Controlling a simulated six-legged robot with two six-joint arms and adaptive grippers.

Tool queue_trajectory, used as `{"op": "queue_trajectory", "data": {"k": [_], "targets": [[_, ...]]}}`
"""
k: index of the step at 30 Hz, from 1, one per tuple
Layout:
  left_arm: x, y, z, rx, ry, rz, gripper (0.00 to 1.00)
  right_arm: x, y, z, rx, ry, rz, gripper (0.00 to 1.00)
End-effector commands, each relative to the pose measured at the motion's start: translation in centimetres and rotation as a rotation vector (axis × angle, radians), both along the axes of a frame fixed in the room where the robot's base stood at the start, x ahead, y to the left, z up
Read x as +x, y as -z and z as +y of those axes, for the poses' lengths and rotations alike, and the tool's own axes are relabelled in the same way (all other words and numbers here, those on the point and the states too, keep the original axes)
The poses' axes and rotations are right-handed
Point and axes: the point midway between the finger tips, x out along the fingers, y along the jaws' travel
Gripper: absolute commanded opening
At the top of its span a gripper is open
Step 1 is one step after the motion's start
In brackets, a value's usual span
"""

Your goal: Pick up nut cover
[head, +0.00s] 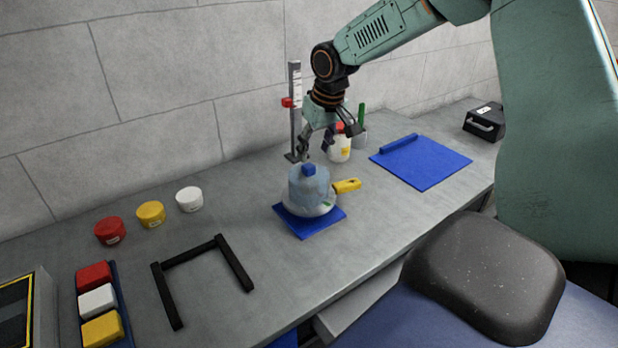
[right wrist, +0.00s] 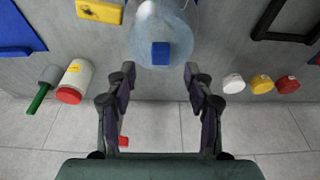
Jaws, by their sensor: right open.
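A clear, bluish dome with a blue knob, which looks to be the nut cover (head: 309,188), stands on a small blue mat (head: 308,226) in the middle of the bench. My left gripper is out of view.
Behind stand a height gauge (head: 295,110), a red-capped bottle (head: 340,150) and a grey cup (head: 361,140). A large blue mat (head: 422,164) lies right. Red (head: 110,231), yellow (head: 151,214) and white (head: 189,199) pots and a black frame (head: 201,261) lie left.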

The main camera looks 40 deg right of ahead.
Motion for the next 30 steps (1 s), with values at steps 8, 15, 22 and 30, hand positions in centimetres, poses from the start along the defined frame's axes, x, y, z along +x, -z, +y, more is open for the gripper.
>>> {"op": "queue_trajectory", "data": {"k": [8,15,22,30], "targets": [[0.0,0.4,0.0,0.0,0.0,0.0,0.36,1.4,3.4,0.1,-0.003,-0.001,0.002,0.53],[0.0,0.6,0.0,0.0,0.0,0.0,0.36,2.1,5.1,-0.2,-0.002,0.0,-0.002,0.53],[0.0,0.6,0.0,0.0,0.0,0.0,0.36,2.2,5.1,-0.3,-0.001,0.001,-0.001,0.5],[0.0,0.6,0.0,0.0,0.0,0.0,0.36,2.2,5.1,-0.3,-0.001,0.0,-0.001,0.27]]}}
